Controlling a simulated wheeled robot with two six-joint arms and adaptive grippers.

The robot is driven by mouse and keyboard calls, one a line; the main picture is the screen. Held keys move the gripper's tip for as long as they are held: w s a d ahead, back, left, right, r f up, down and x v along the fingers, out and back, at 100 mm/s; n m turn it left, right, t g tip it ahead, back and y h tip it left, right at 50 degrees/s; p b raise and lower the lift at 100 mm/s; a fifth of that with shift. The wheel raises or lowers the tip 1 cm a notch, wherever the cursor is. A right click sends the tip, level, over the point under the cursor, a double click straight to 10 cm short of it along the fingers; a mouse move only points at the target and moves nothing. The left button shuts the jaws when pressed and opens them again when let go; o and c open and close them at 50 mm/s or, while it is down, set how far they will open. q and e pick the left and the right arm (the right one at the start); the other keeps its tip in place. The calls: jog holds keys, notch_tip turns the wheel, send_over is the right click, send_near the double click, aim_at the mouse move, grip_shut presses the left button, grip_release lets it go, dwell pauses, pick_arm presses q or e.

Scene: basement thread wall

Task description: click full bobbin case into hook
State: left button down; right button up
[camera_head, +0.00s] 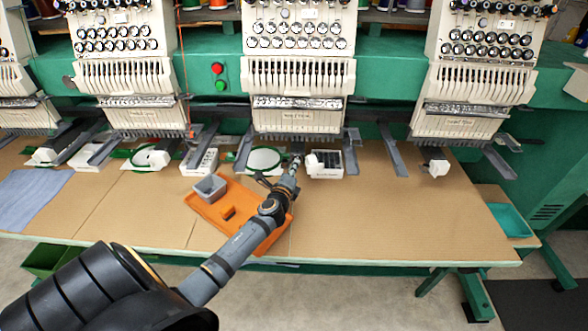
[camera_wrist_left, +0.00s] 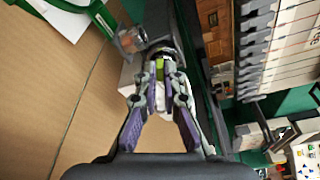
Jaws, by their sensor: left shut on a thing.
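My left gripper (camera_head: 296,160) reaches over the table to the front of the middle machine head, just left of a white hook housing (camera_head: 325,171). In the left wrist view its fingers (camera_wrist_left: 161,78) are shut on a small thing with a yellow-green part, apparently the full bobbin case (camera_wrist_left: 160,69). A dark rounded part (camera_wrist_left: 160,46) lies right beyond the fingertips. I cannot tell whether the case touches it, and the hook itself cannot be made out. My right gripper is in neither view.
An orange tray (camera_head: 205,211) with a grey bin (camera_head: 210,188) lies under my left arm. A green hoop with white cloth (camera_head: 264,160) is left of the gripper. Grey arms and machine heads (camera_head: 298,90) line the back. The table's right side (camera_head: 420,220) is clear.

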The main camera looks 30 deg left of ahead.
pick_arm(q)
jog(key=shift+w+a, duration=0.15)
jog(key=shift+w, duration=0.1)
jog(key=c, duration=1.4)
grip_release()
jog(key=v, duration=1.2)
